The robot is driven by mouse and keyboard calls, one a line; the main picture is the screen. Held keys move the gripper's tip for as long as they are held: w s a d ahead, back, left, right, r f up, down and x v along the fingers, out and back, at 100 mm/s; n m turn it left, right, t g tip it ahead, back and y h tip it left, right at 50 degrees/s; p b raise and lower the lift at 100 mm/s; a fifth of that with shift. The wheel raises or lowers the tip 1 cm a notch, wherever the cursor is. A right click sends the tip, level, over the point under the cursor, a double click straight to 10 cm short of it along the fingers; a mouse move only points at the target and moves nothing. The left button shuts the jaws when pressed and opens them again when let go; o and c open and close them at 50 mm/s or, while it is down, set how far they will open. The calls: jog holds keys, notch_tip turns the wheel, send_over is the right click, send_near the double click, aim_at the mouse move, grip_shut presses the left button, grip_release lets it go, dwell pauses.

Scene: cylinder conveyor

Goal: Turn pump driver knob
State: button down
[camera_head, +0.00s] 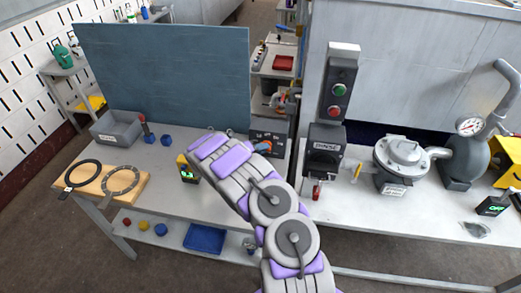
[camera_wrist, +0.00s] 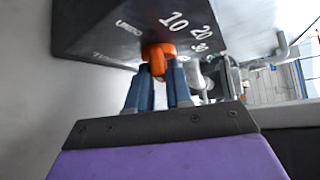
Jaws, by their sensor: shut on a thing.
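The pump driver is a dark box (camera_head: 270,134) at the right end of the left bench, behind my arm. In the wrist view its dark face (camera_wrist: 110,28) carries white marks such as 10 and 20. The orange knob (camera_wrist: 158,52) sticks out from that face. My gripper (camera_wrist: 160,68) has its blue fingers shut on the knob, one on each side. In the head view only the blue fingertips (camera_head: 262,147) show at the front of the box, and the arm hides part of it.
On the left bench stand a grey bin (camera_head: 117,128), a yellow device (camera_head: 187,170) and a wooden board with rings (camera_head: 105,185). A rinse box (camera_head: 325,150) and a metal pump (camera_head: 400,160) stand on the right bench. A dark blue panel (camera_head: 165,75) rises behind.

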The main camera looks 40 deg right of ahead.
jog(key=shift+s+d+m+y, duration=0.1)
jog(key=shift+d+m+y, duration=0.1)
jog(key=shift+m+y, duration=0.1)
jog(key=shift+s+d+r+m+t+y+p, duration=0.15)
jog(key=shift+r+m+t+y+p, duration=0.1)
jog(key=shift+m+t+y+p, duration=0.3)
jog(key=shift+d+m+t+y, duration=0.1)
jog(key=shift+m+t+y, duration=0.15)
jog(key=shift+m+y, duration=0.3)
jog(key=shift+s+d+m+t+y+b, duration=0.1)
jog(key=shift+s+m+t+y+b, duration=0.05)
jog(key=shift+m+t+y+b, duration=0.65)
jog(key=b, duration=0.1)
jog(key=t+y+b, duration=0.1)
jog(key=shift+s+d+f+y+b, duration=0.1)
jog(key=shift+s+f+y+b, duration=0.1)
jog(key=shift+y+b, duration=0.15)
jog(key=m+t+y+b, duration=0.1)
jog(key=b, duration=0.1)
jog(key=m+t+y+b, duration=0.1)
jog(key=b, duration=0.2)
jog(key=shift+s+d, duration=0.15)
jog(key=shift+d, duration=0.1)
jog(key=shift+r+m+t+y+b, duration=0.1)
jog(key=shift+m+t+y+b, duration=0.55)
jog(key=shift+t, duration=0.25)
jog(key=shift+s+m+t+y, duration=0.1)
jog(key=shift+m+t+y, duration=0.4)
jog(key=shift+t, duration=0.5)
